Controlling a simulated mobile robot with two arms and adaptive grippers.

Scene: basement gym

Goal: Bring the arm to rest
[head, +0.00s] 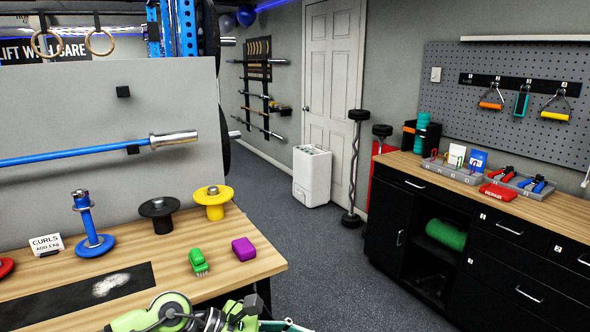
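Lime-green and grey parts of my own arm show at the bottom edge, below the front edge of the left workbench (225,240). They are cut off by the picture's lower edge. I cannot tell from this view which arm they belong to. No gripper fingers can be made out, so neither gripper is seen to hold anything. The arm parts lie close to the bench's front edge; whether they touch it cannot be told.
On the bench stand a green brush (198,262), purple block (244,249), yellow spool (213,205), black spool (158,212) and blue post (94,243). A black cabinet (500,272) stands right. The dark floor (318,265) between is clear.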

